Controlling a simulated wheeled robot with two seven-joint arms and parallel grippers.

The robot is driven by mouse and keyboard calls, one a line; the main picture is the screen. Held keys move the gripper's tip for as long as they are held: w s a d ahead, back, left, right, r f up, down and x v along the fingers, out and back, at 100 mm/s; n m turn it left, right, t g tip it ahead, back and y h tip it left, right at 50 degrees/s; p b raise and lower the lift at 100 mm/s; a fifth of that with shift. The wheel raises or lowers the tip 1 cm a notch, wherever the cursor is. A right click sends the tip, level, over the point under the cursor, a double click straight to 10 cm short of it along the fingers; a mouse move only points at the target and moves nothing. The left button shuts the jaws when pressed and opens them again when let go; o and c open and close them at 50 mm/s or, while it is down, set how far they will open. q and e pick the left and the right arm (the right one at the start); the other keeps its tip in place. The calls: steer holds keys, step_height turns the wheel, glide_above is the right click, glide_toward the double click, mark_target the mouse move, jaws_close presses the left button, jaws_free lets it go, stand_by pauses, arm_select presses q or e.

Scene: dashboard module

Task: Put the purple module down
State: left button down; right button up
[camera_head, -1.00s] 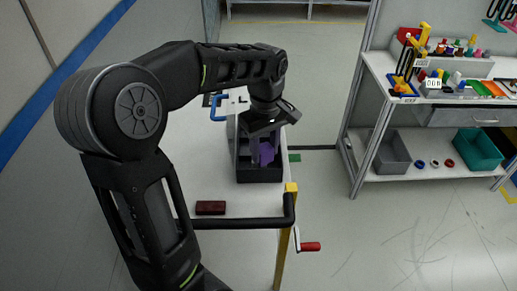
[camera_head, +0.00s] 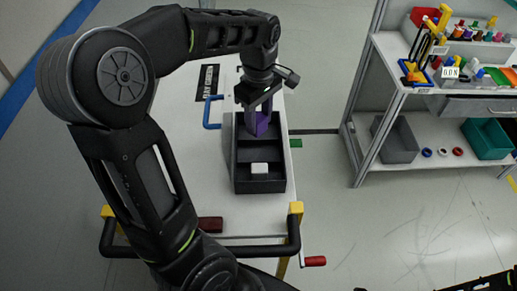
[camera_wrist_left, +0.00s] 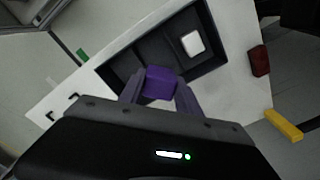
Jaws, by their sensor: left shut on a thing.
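The purple module (camera_head: 263,122) is between the fingers of my left gripper (camera_head: 257,122), at the far compartment of the black tray. In the left wrist view the purple module (camera_wrist_left: 159,82) sits between the two fingertips of the left gripper (camera_wrist_left: 160,90), which is shut on it. The tray (camera_head: 236,178) has a row of compartments; a white block (camera_head: 259,168) lies in the near one and the middle one looks empty. Whether the module touches the tray floor is hidden. My right gripper is not in view.
The tray stands on a white cart top (camera_head: 212,180). A blue handle (camera_head: 207,112) is left of the tray and a dark red block (camera_head: 210,224) nearer me. A shelf rack (camera_head: 420,100) with bins and small parts stands at the right, across open floor.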

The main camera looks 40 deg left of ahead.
arm_select(q)
steer(key=shift+f+p, duration=0.35)
steer(key=shift+f, duration=2.8)
steer(key=shift+f, duration=1.9)
steer(key=shift+f, duration=0.15)
steer(key=c, duration=1.1)
jaws_free()
